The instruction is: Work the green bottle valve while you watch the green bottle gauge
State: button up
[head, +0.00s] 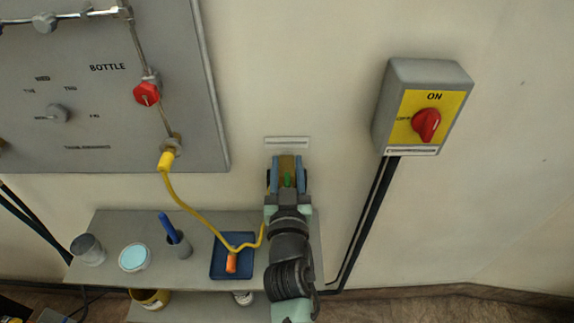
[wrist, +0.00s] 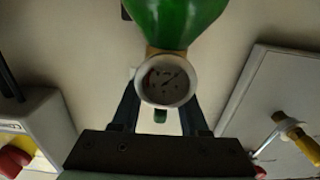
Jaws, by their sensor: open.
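The green bottle (wrist: 178,20) fills the top of the wrist view, with a brass-coloured neck below it. The round white-rimmed green bottle gauge (wrist: 165,79) faces the wrist camera. Its dark needle points toward the upper right; the numbers are too small to read. A small green part, seemingly the green bottle valve (wrist: 160,115), shows below the gauge between my fingers. My gripper (wrist: 160,104) is open, one finger on each side of it; contact cannot be told. In the head view my gripper (head: 287,169) is by the wall, with a green part (head: 287,180) between its fingers.
A grey panel (head: 190,60) with a red valve knob (head: 147,94) and a yellow hose (head: 180,203) is at left. The shelf (head: 205,215) below holds a blue tray (head: 217,267) and cups.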

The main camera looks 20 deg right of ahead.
jog(key=shift+c, duration=0.3)
grip_shut()
jog(key=shift+r+p, duration=0.2)
jog(key=shift+p, duration=0.45)
